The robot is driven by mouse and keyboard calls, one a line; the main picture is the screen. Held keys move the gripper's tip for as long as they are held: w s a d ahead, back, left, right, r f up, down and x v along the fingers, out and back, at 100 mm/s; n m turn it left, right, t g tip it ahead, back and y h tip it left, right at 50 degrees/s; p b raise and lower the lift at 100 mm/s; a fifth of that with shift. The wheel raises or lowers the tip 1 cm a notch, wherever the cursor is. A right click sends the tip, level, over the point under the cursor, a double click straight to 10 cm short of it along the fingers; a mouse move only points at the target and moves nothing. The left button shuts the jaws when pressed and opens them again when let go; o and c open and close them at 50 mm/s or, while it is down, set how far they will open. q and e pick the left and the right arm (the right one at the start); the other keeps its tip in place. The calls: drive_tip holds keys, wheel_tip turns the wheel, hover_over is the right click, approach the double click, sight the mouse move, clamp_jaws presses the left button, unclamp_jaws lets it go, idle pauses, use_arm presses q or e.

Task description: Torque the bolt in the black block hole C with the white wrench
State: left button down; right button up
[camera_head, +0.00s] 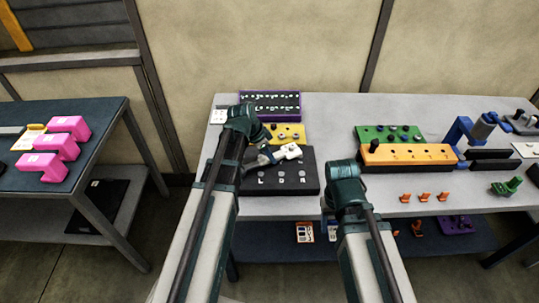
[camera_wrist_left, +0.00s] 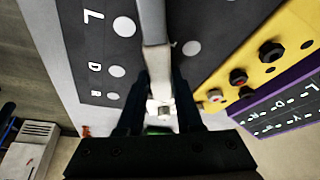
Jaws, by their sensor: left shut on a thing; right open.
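The white wrench (camera_head: 289,151) is over the back part of the black block (camera_head: 290,183). My left gripper (camera_head: 267,155) is shut on it. In the left wrist view, the pale wrench (camera_wrist_left: 155,40) runs between the dark fingers and across the black block (camera_wrist_left: 75,50). White round spots and letters, L, D and R among them, mark the block. I cannot make out a C, and the wrench and fingers cover part of the face. I cannot tell whether the wrench touches a bolt. My right gripper (camera_head: 345,180) is right of the block, its fingers largely hidden.
A yellow block (camera_head: 299,130) with bolts and a purple-edged lettered rack (camera_head: 270,92) stand behind the black block. Green (camera_head: 364,133) and orange (camera_head: 400,153) blocks lie to the right, with small orange pieces (camera_head: 424,197). Pink parts (camera_head: 69,125) sit on the left table.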

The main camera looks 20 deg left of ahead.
sight(277, 179)
use_arm(q)
drive_tip(key=shift+f, duration=0.15)
drive_tip(key=shift+s+d+f+m+g+h, duration=0.15)
drive_tip(key=shift+s+d+m, duration=0.2)
drive_tip(key=shift+s+m, duration=0.2)
drive_tip(key=shift+s+d+r+m+g+h, duration=0.15)
drive_tip(key=shift+s+d+m, duration=0.25)
drive_tip(key=shift+m, duration=0.25)
drive_tip(key=shift+f, duration=0.1)
drive_tip(key=shift+s+d+f+m+g, duration=0.1)
drive_tip(key=shift+s+d+m+g, duration=0.15)
drive_tip(key=shift+s+m, duration=0.35)
drive_tip(key=shift+s+d+f+m+g, duration=0.15)
drive_tip(key=shift+s+m+g, duration=0.1)
drive_tip(key=shift+s+m, duration=0.3)
drive_tip(key=shift+w+r, duration=0.1)
drive_tip(key=shift+s+d+m+g+h, duration=0.15)
drive_tip(key=shift+s+m+g, duration=0.1)
drive_tip(key=shift+s+m, duration=0.4)
drive_tip(key=shift+s+d+m+g+h, duration=0.15)
drive_tip(key=shift+s+m+g, duration=0.1)
drive_tip(key=shift+s+m, duration=0.3)
